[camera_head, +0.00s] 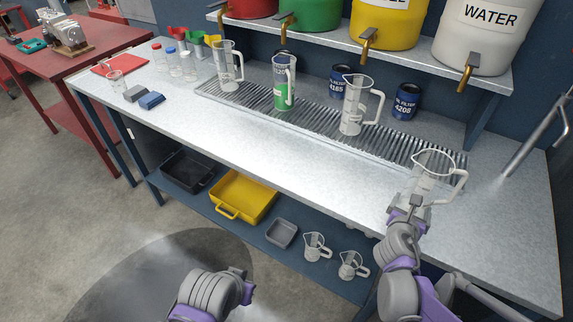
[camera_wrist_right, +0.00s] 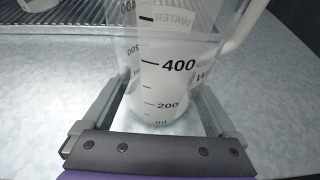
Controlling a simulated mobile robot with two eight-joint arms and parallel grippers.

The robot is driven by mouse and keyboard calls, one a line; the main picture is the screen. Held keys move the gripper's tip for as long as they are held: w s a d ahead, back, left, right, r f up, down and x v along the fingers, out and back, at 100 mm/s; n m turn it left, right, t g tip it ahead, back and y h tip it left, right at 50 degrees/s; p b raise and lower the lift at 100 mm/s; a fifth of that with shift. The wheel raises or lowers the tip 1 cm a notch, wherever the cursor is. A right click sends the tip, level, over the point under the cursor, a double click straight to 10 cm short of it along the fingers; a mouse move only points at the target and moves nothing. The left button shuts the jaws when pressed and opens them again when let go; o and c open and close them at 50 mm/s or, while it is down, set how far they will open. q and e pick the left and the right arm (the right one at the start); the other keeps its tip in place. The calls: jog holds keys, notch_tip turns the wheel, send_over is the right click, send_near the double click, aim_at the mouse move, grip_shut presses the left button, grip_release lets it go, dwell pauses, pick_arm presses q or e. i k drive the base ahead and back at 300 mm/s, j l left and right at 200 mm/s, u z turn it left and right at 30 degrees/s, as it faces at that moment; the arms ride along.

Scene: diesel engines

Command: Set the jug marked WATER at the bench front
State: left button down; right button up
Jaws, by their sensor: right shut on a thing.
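The clear jug (camera_head: 434,172), with graduations and a white handle on its right, is upright over the front right of the bench (camera_head: 300,150). In the right wrist view the jug (camera_wrist_right: 165,75) stands between the fingers, with WATER lettering seen mirrored through its wall. My right gripper (camera_head: 415,204) is shut on the jug's lower body. The jug's base looks at or just above the bench top; I cannot tell if it touches. My left gripper (camera_head: 246,288) is low, in front of the bench and away from it; its fingers are not clear.
A drain grate (camera_head: 320,122) runs along the bench, carrying a green-filled jug (camera_head: 284,84) and other jugs (camera_head: 357,105). Oil filters (camera_head: 405,102) stand behind. Drums with taps, one marked WATER (camera_head: 483,35), sit on the shelf above. The bench's front middle is clear.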

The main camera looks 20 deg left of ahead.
aim_at(291, 153)
jog(key=k+u, duration=0.15)
jog(key=u, duration=0.2)
jog(key=k+u, duration=0.15)
jog(key=u, duration=0.15)
jog(key=i+l+u, duration=0.45)
jog(key=i+u, duration=0.15)
jog(key=i+l, duration=0.2)
jog(key=i, duration=0.1)
